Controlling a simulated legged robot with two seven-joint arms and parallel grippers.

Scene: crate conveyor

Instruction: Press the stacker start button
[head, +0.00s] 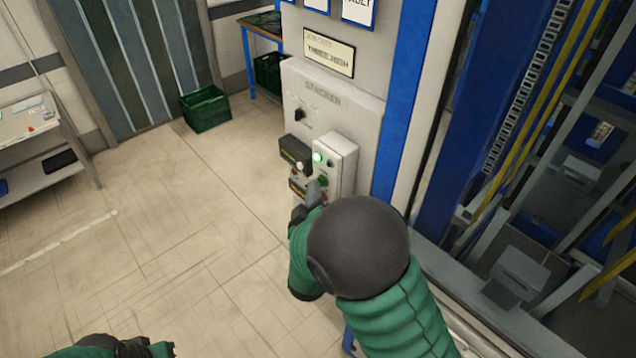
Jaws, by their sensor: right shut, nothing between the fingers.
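The stacker panel (352,112) is a pale upright cabinet face marked "STACKER". A white control box (345,158) juts out from it, with a brightly lit green light (317,157) near its top and a dark knob (330,162) beside it. A green button (323,180) sits lower on the box. My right gripper (314,190) is shut and empty, its tips right at the lower part of the box beside the green button; I cannot tell whether they touch it. My forearm hides the area below. My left gripper (148,348) is only partly in view at the bottom edge.
A dark box with a pale knob (295,153) is left of the control box. A black switch (300,115) is above. Green crates (205,110) stand at the back. Blue posts and conveyor machinery (520,270) fill the right.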

